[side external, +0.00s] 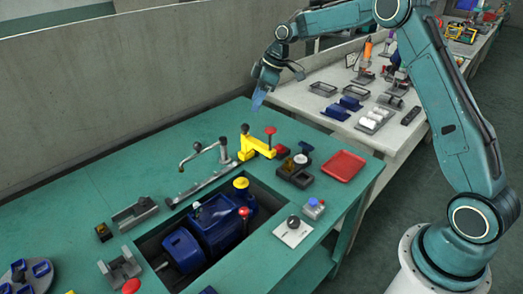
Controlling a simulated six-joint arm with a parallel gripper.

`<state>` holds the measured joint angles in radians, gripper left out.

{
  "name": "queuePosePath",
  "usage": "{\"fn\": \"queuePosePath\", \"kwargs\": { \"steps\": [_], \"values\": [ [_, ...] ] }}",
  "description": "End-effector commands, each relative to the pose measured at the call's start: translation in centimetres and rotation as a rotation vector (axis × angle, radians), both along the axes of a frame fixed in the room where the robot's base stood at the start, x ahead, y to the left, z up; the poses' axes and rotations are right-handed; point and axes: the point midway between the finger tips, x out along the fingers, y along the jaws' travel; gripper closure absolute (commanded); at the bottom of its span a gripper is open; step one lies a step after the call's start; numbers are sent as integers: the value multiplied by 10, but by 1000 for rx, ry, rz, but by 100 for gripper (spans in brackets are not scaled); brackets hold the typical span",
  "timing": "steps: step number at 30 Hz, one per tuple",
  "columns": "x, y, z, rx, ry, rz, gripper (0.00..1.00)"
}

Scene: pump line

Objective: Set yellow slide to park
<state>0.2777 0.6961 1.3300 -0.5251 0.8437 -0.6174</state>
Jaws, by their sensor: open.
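A yellow part (258,147), likely the yellow slide, is on the green bench near its back edge, at the right end of a grey metal rail (202,188). It has a black knob at its left end, and a red knob stands by its right end. No park marking is readable. My gripper (258,104) is open and empty, pointing down. In the picture it is above the yellow part and apart from it.
A blue pump (222,228) with a yellow cap sits in a bench recess. A bent metal pipe (205,150) rises near the rail. A red tray (345,166), a dial plate (293,231) and small dark fixtures lie right. A grey wall (120,80) runs behind.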

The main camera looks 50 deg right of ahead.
Motion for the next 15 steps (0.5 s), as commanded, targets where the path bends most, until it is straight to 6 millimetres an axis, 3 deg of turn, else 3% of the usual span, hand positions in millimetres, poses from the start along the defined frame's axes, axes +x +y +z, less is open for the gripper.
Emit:
{"fn": "queuePosePath", "kwargs": {
  "steps": [6,15],
  "values": [
    [-8,-9,27,-1,-1,0,52],
    [-12,-12,40,-1,0,-1,52]
  ]
}}
